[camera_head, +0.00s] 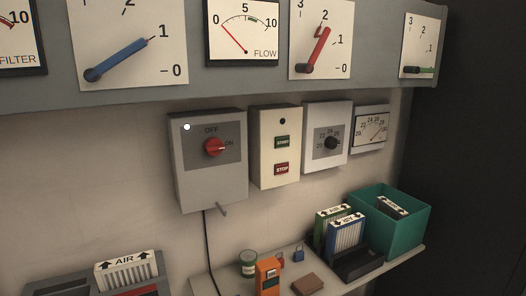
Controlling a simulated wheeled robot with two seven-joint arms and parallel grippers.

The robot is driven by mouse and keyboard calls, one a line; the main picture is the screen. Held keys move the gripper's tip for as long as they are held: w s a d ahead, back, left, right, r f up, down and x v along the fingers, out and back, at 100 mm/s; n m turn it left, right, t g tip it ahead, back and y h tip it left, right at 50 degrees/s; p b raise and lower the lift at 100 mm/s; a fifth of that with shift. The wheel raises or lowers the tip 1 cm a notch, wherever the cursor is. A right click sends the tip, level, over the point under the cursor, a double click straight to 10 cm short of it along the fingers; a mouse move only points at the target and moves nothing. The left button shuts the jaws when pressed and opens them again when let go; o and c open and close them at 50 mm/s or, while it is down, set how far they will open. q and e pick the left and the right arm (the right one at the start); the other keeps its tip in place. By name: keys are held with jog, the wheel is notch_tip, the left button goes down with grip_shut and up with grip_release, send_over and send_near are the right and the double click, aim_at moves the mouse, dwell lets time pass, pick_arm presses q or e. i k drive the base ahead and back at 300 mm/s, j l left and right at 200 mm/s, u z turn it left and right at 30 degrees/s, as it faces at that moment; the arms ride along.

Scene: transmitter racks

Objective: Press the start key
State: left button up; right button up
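The start key (282,142) is a green key marked START on a cream box (266,172) on the wall. A red STOP key (281,169) sits below it, and a dark round spot shows above it. Neither of my grippers shows in the head view, and nothing covers the start key.
A grey switch box (190,168) with a red OFF/ON knob (214,147) is left of the cream box. A dial box (318,151) is to its right. Gauges and levers line the panel above. A shelf (330,285) below holds filters, a green crate (405,228) and small items.

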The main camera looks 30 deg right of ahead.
aim_at(281, 142)
jog(key=z, duration=1.25)
